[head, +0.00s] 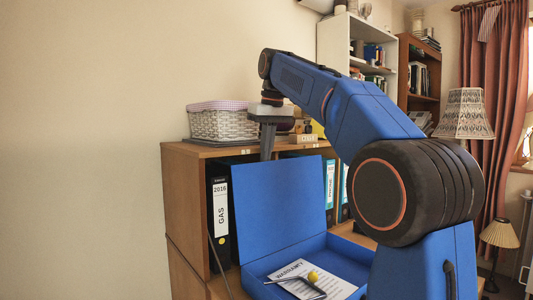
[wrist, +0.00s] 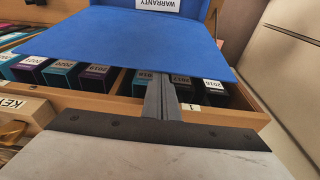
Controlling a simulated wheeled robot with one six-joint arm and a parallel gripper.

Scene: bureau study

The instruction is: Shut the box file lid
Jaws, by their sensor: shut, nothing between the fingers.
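The blue box file stands open, its tray (head: 345,262) low and its lid (head: 280,195) raised nearly upright at the back. My gripper (head: 267,152) is shut and empty, pointing down at the lid's top edge on the shelf side. In the wrist view, the fingers (wrist: 161,98) meet the edge of the lid (wrist: 150,45), which hides their tips. I cannot tell whether they touch it.
Behind the lid is a wooden shelf unit (head: 185,205) with several labelled binders (head: 219,220). A wicker basket (head: 222,122) stands on its top, left of my gripper. A lamp (head: 463,115) stands at the right.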

